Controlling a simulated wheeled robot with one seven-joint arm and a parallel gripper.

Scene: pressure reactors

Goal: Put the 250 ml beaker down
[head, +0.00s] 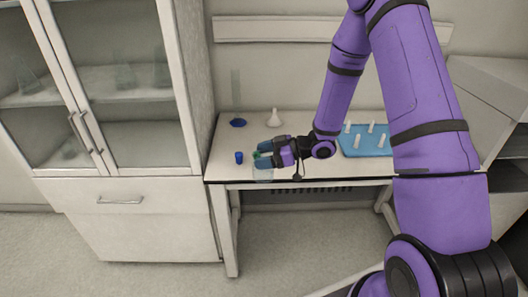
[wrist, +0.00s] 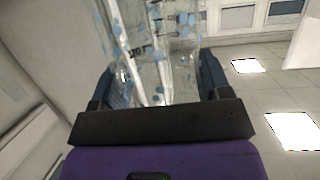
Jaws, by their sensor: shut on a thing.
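The clear glass beaker (head: 263,174) is at the front left part of the white table, partly hidden by my gripper. My gripper (head: 264,158) is shut on the beaker from the right side, with the arm reaching in from the right. In the wrist view the beaker (wrist: 150,45) fills the space between the two dark fingers (wrist: 163,82), and its printed marks show. I cannot tell whether its base touches the table top.
The white table (head: 222,160) also holds a small blue cup (head: 239,157) just left of the beaker. A blue-footed cylinder (head: 237,122) and a white funnel-shaped item (head: 274,118) stand behind. A blue peg rack (head: 366,141) is at right. A glass-door cabinet (head: 120,110) stands left.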

